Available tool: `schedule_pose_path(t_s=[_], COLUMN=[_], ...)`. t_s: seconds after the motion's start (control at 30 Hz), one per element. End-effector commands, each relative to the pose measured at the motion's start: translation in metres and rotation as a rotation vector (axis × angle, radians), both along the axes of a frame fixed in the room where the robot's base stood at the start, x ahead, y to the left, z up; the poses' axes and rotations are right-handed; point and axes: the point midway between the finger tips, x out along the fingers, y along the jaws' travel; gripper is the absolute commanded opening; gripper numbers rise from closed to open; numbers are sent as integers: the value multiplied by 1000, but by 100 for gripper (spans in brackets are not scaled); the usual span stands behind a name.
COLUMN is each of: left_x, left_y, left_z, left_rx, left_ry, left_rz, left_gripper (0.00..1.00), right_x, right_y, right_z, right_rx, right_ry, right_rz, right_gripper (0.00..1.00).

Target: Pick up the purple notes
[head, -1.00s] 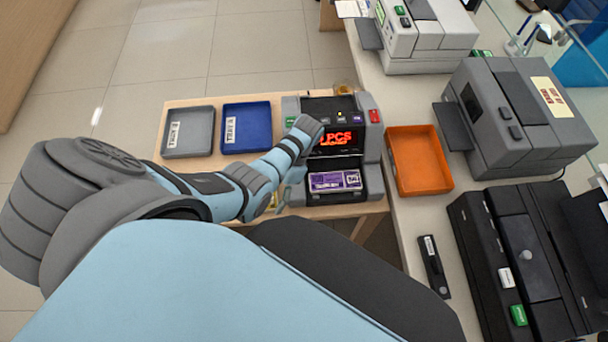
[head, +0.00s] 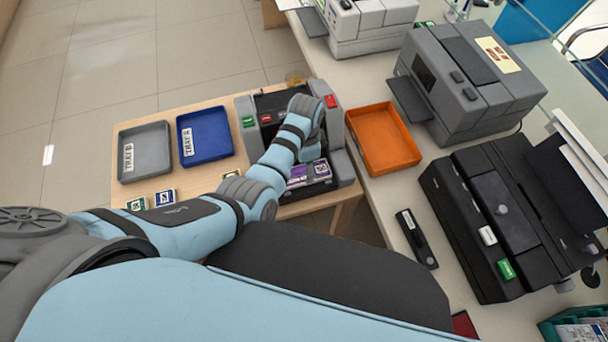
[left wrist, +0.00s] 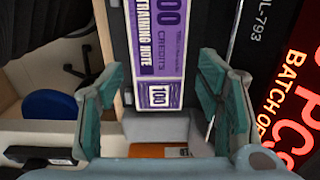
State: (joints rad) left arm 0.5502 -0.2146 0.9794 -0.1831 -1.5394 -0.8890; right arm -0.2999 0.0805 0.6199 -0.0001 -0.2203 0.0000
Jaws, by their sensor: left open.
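The purple notes (head: 298,179) lie in the front pocket of the grey counting machine (head: 246,110), partly covered by my left arm in the head view. In the left wrist view the purple notes (left wrist: 158,45) show as a purple and white strip printed "training note", lying between and beyond the fingers. My left gripper (left wrist: 160,92) is open, with one teal finger on each side of the strip and nothing clearly held. In the head view the left wrist is over the machine and its fingers are mostly hidden. My right gripper is not in view.
A grey tray (head: 145,152) and a blue tray (head: 206,137) sit left of the machine. Small banded stacks (head: 165,197) lie in front of them. An orange tray (head: 383,138) is on the counter to the right, beside larger grey and black machines.

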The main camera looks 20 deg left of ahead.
Motion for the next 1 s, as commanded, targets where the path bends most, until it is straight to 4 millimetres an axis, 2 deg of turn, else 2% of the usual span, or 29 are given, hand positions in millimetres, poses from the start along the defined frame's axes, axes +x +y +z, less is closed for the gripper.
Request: schedule_pose_path(t_s=[0.1, 0.2, 0.4, 0.6, 0.7, 0.87, 1.0], left_x=[-4, -4, -4, -4, -3, -3, -2], left_y=[3, 3, 3, 3, 3, 3, 3], left_z=[-26, -36, -34, -34, -34, -32, -10], left_rx=[0, -2, -1, -1, -1, -1, -1], left_ry=[2, 3, 1, 1, 1, 1, -3], left_rz=[0, 1, 2, 2, 2, 2, 2], left_gripper=[60, 60, 58, 26, 15, 15, 15], right_x=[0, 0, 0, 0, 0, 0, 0], right_y=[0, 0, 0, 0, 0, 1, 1], right_z=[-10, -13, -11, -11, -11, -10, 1], right_rx=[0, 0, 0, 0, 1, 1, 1], right_ry=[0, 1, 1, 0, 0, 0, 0], right_rz=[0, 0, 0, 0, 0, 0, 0], right_gripper=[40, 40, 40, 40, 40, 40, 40])
